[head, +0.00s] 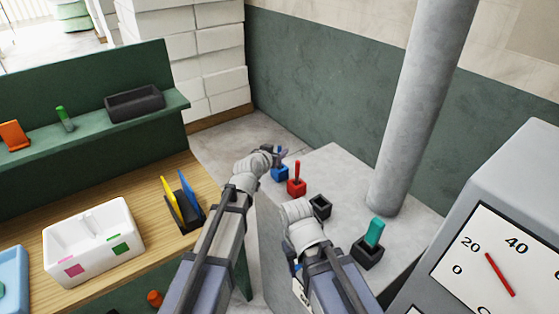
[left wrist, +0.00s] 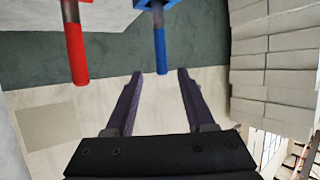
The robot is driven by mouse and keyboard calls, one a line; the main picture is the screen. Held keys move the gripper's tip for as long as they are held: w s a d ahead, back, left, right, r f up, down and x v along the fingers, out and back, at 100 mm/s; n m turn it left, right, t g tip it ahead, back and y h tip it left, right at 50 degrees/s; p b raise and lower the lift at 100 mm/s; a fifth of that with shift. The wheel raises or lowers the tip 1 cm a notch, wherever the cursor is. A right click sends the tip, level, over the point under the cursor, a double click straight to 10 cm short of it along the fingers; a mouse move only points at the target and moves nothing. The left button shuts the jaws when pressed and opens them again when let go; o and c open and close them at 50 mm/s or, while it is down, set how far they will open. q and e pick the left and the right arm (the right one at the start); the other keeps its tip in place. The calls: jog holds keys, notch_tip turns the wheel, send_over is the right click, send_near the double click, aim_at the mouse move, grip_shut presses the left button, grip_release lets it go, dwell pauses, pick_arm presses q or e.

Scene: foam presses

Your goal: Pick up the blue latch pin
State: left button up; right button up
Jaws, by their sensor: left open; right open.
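The blue latch pin (head: 279,153) stands upright in a blue block (head: 280,173) at the far end of the grey top. My left gripper (head: 277,151) is at the pin and partly covers it. In the left wrist view the blue pin (left wrist: 160,45) points at my left gripper (left wrist: 160,73). The gripper is open, and the pin's end lies between its two fingertips in the picture, with a gap on both sides. My right gripper (head: 293,265) is low by the side of the grey top, mostly hidden by its own wrist.
A red pin (head: 297,171) stands in a red block close to the blue one. A black empty block (head: 320,206) and a teal piece (head: 374,232) in a dark holder are nearer. A grey column (head: 420,110) rises at the right. The wooden bench (head: 160,250) is at the left.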

pick_arm(q)
jog(key=b+x, duration=0.2)
jog(key=x, duration=0.5)
jog(key=shift+w+a+f+b, duration=0.1)
jog(key=shift+w+f+b, duration=0.15)
jog(key=shift+b, duration=0.15)
grip_shut()
dwell(0.5)
